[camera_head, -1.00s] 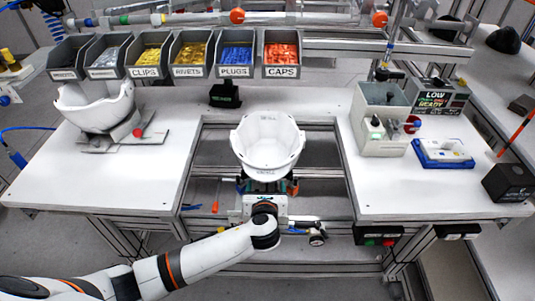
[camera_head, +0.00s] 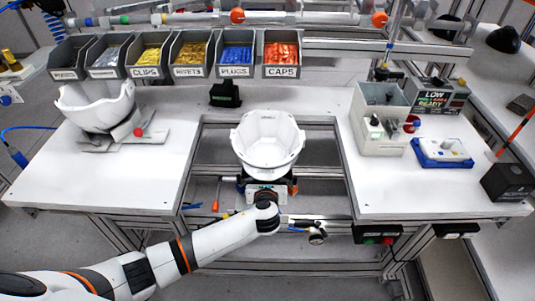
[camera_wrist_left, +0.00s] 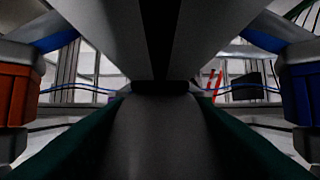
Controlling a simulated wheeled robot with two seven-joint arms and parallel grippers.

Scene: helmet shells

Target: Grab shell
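A white helmet shell (camera_head: 268,145), open side up, shows in the middle of the head view, over the gap between the white tabletops. A second white shell (camera_head: 97,105) rests tilted on a grey fixture (camera_head: 125,138) on the left table. My left arm reaches in from the lower left. Its gripper (camera_head: 266,188) is right below the front of the middle shell, which partly hides it. The left wrist view shows dark gripper parts, with an orange block (camera_wrist_left: 14,95) and a blue block (camera_wrist_left: 302,95) at opposite edges. Fingertips and any contact are hidden. My right gripper is out of view.
Labelled bins (camera_head: 190,54) line the back. A pale grey box (camera_head: 381,118), a blue tray (camera_head: 443,152) and a black box (camera_head: 508,182) occupy the right table. The front of the left table (camera_head: 110,185) is clear. Frame rails run under the gap.

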